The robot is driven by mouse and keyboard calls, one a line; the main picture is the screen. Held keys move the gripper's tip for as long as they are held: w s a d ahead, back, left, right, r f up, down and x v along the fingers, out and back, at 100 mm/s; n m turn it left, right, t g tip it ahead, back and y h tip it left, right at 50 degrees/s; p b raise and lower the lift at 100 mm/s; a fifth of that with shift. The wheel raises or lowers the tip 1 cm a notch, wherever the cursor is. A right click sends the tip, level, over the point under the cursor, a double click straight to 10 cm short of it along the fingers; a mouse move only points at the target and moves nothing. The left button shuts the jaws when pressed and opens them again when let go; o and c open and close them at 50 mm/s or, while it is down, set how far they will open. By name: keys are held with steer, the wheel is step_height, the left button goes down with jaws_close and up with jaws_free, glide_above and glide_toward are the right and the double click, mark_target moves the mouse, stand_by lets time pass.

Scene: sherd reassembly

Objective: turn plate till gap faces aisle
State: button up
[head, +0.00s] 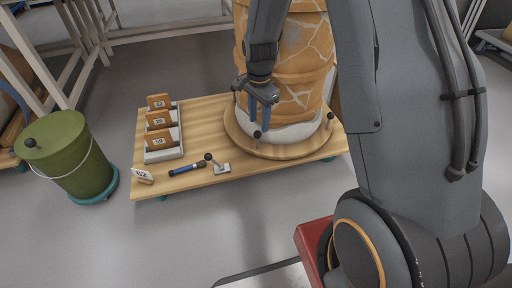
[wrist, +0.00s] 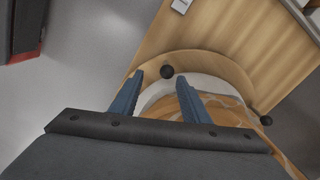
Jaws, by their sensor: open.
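The round wooden plate (head: 237,138) lies on a low wooden platform and carries a large orange vessel (head: 300,75) with pale joins and a white lower part. Black-knobbed pegs stand on the plate's rim: a front peg (head: 257,135) and a right peg (head: 330,116). My gripper (head: 260,124) is open, pointing down just above the front peg. In the wrist view the front knob (wrist: 167,72) appears between the blue fingertips (wrist: 160,77), nothing gripped; contact cannot be told. The right knob (wrist: 266,120) is farther off. I cannot make out the gap; my arm hides part of the vessel.
The platform (head: 205,112) bears a rack of numbered sherds (head: 163,155), a card marked 62 (head: 144,177), a blue-handled tool (head: 187,169) and a small lever with a black knob (head: 217,166). A green bucket (head: 70,155) stands left.

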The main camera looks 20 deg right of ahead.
mark_target(257, 133)
steer(key=shift+m, duration=0.4)
steer(key=f, duration=0.1)
steer(key=w+f+b, duration=0.1)
steer(key=f, duration=0.2)
steer(key=shift+w+b, duration=0.35)
steer(key=shift+w, duration=0.05)
step_height(257, 133, down, 8)
steer(key=b, duration=0.3)
steer(key=shift+r+b, duration=0.25)
steer(key=shift+b, duration=0.15)
jaws_close()
